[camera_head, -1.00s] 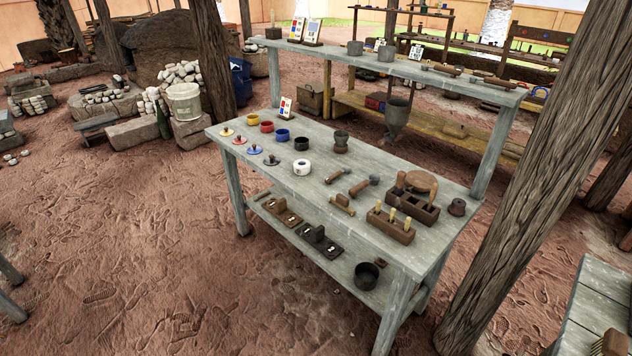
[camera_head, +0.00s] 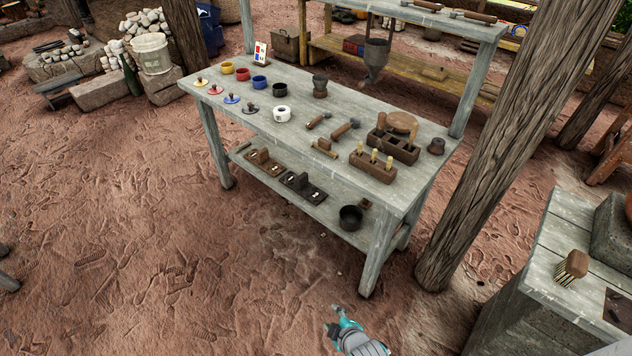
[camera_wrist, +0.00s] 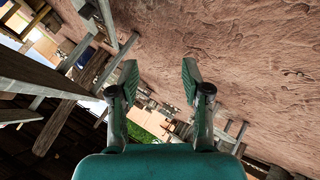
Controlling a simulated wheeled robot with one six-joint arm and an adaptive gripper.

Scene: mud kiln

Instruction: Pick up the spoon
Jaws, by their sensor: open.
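I cannot pick out a spoon for certain. Long-handled tools (camera_head: 473,17) with dark handles lie on the upper shelf at the right in the head view, too small to identify. Several short wooden-handled tools (camera_head: 345,129) lie on the workbench top. My gripper (camera_head: 345,318) is at the bottom of the head view, over bare ground in front of the bench and far from these tools. In the wrist view my gripper (camera_wrist: 160,80) has its two fingers wide apart, with nothing between them.
The grey workbench (camera_head: 290,133) holds small coloured bowls, stamps and a wooden block with brushes. Its lower shelf holds a dark pot (camera_head: 351,217). A thick wooden post (camera_head: 490,165) stands right of the bench. A second table (camera_head: 565,300) with a brush is at the right. The foreground ground is clear.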

